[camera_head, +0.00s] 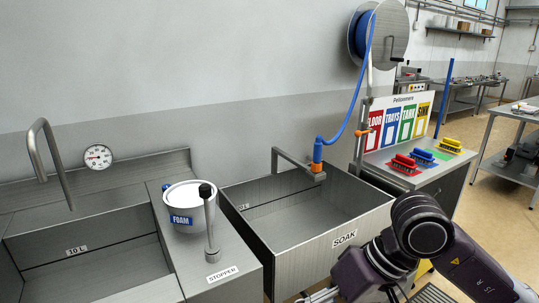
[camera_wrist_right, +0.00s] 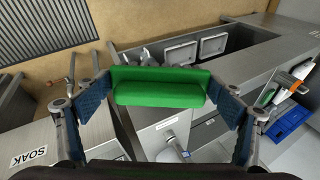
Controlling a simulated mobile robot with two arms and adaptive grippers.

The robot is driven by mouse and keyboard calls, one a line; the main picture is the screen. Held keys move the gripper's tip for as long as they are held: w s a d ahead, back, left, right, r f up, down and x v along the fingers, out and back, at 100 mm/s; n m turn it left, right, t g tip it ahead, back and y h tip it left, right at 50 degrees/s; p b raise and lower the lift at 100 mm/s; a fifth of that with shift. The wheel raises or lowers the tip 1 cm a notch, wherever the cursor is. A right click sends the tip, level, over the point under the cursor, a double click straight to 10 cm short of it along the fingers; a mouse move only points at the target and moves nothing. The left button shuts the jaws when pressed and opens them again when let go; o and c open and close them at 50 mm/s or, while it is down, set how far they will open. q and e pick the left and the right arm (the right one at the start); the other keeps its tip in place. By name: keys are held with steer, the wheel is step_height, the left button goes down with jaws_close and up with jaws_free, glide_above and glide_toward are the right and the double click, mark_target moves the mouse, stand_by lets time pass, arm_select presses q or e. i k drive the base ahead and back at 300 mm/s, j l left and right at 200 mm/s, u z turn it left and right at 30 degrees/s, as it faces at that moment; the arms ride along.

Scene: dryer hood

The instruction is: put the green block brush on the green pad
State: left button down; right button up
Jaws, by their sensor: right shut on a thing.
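The green block brush (camera_wrist_right: 160,88) is held between the blue-padded fingers of my right gripper (camera_wrist_right: 162,98) in the right wrist view. In the head view my right gripper (camera_head: 322,295) is at the bottom edge, in front of the soak sink, mostly cut off, and the brush is not visible there. The green pad (camera_head: 441,155) lies on the side counter, a bare strip showing between the blue brush (camera_head: 422,156) and the yellow brush (camera_head: 450,144). My left gripper is not in view.
A red brush (camera_head: 405,164) sits on the counter's near side. The soak sink (camera_head: 300,215) has a blue spray hose (camera_head: 350,115) above it. A foam bucket (camera_head: 186,205) and stopper post (camera_head: 211,230) stand left of it. A sign board (camera_head: 398,122) backs the counter.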

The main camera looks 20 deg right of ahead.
mark_target(436, 154)
steer(key=i+l, duration=0.15)
steer(key=l, duration=0.45)
steer(key=i+l, duration=0.2)
steer(key=l, duration=0.4)
steer(key=i+l, duration=0.15)
steer(key=l, duration=0.4)
steer(key=i+l+z, duration=0.1)
steer(key=l, duration=0.5)
steer(key=i+l, duration=0.25)
steer(key=l, duration=0.35)
steer(key=i+l, duration=0.2)
steer(key=l, duration=0.35)
steer(key=i+l, duration=0.15)
steer(key=l, duration=0.45)
steer(key=i+l+z, duration=0.1)
steer(key=l, duration=0.45)
steer(key=i, duration=0.1)
